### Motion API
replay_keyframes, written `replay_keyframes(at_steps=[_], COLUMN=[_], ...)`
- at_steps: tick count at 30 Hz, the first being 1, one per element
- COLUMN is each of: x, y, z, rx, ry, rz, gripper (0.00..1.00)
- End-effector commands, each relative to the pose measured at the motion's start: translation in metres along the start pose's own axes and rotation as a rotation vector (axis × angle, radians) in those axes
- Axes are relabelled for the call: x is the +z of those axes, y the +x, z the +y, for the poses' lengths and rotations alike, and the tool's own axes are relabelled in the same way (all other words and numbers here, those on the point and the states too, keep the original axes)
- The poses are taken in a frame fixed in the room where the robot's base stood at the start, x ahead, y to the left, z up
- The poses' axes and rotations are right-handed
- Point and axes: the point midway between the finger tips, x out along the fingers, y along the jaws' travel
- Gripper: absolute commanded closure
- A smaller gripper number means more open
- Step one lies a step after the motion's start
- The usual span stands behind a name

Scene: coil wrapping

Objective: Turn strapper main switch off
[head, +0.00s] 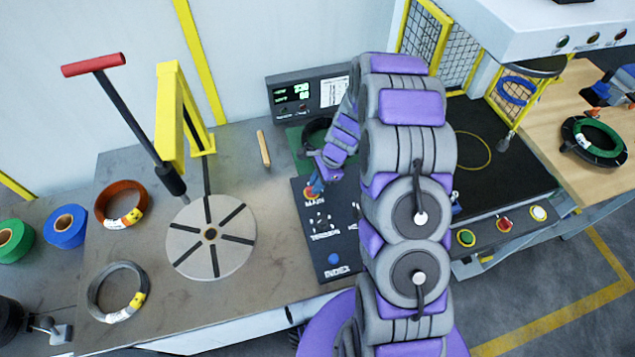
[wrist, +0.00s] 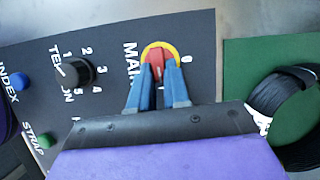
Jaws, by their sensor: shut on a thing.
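The main switch (wrist: 154,66) is a red handle on a yellow ring, on a dark control panel with "MAIN" lettering beside it. In the wrist view my gripper (wrist: 160,72) has its blue fingers on both sides of the red handle, shut on it. A "0" mark shows beside the ring; the other end of the switch markings is hidden or unclear. In the head view my gripper (head: 316,186) is at the top left of the panel (head: 318,245), and it hides most of the switch.
The panel also carries a black tension knob (wrist: 75,72), a blue index button (wrist: 20,82) and a green strap button (wrist: 43,141). A black coil (wrist: 285,103) lies on a green mat (wrist: 240,75) beside it. A grey turntable (head: 190,240) stands left of the panel.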

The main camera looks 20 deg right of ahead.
Motion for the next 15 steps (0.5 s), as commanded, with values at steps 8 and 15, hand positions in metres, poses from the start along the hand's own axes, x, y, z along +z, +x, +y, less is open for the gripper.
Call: replay_keyframes(at_steps=[8, 15], x=[0.0039, 0.0062], y=[-0.0010, 0.0003], z=[-0.0039, -0.0061], rx=[0.069, 0.157], ry=[-0.169, -0.379], rz=[-0.001, 0.000], gripper=[1.00, 1.00])
